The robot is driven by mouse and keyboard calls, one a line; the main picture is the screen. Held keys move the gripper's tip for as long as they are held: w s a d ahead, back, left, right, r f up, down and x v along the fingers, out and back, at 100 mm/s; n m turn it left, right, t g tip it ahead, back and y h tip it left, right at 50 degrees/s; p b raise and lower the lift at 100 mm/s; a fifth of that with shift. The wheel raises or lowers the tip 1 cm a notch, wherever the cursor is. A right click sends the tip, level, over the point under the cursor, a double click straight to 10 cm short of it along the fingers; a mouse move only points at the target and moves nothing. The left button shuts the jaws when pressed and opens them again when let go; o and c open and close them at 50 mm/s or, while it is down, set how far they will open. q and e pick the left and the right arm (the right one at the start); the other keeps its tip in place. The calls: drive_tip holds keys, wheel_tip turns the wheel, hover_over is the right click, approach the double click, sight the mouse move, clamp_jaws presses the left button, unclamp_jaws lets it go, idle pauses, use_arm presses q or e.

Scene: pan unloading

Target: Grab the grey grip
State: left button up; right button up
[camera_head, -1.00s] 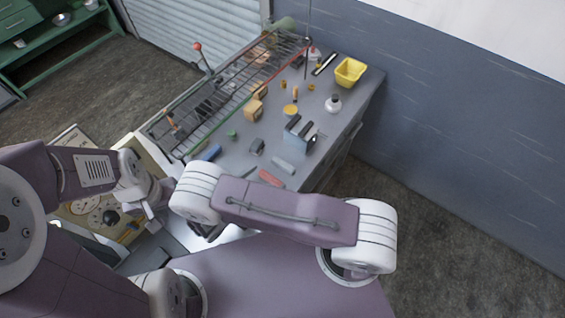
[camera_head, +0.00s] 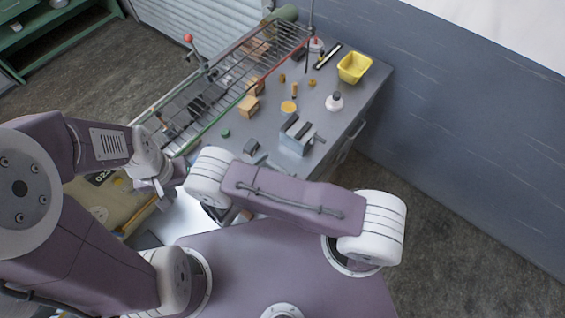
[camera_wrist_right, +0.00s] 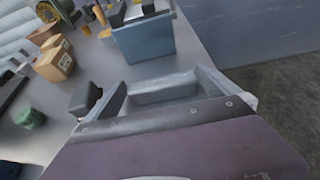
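My right gripper (camera_head: 268,160) is low at the near edge of the grey bench, partly hidden by my own arm. In the right wrist view my right gripper (camera_wrist_right: 168,78) has its two pale grey fingers spread apart. A pale grey piece (camera_wrist_right: 165,91) shows between them; I cannot tell whether they touch it. A small dark grey block (camera_head: 251,146) stands on the bench just beyond; it also shows left of the fingers in the wrist view (camera_wrist_right: 84,97). My left gripper (camera_head: 163,193) hangs at the left, and its fingers are too small to read.
A blue-grey vise-like block (camera_head: 297,135) stands just past the right gripper. Wooden blocks (camera_head: 249,106), a green cap (camera_head: 225,133), a white flask (camera_head: 335,101) and a yellow bin (camera_head: 354,67) stand on the bench (camera_head: 335,135). A wire rack (camera_head: 190,105) runs along the left.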

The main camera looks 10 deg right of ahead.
drive_tip(key=shift+s+a+r, duration=0.15)
drive_tip(key=shift+s+a, duration=0.05)
drive_tip(key=c, duration=0.5)
drive_tip(key=shift+s+a+r, duration=0.15)
drive_tip(key=shift+s+a, duration=0.15)
drive_tip(key=shift+s, duration=0.05)
drive_tip(key=c, duration=0.5)
drive_tip(key=shift+s+a+r, duration=0.1)
drive_tip(key=shift+s+a, duration=0.1)
drive_tip(key=shift+c, duration=0.6)
drive_tip(key=shift+w+d, duration=0.15)
drive_tip(key=shift+w, duration=0.05)
drive_tip(key=shift+w+d+r, duration=0.1)
drive_tip(key=shift+w+r, duration=0.05)
drive_tip(key=shift+w, duration=0.05)
use_arm(q)
drive_tip(key=shift+s+a+f+b, duration=0.5)
drive_tip(key=shift+s+f+b, duration=0.05)
drive_tip(key=shift+b, duration=0.05)
use_arm(e)
wheel_tip(320, 180, up, 10)
drive_tip(key=shift+f, duration=0.25)
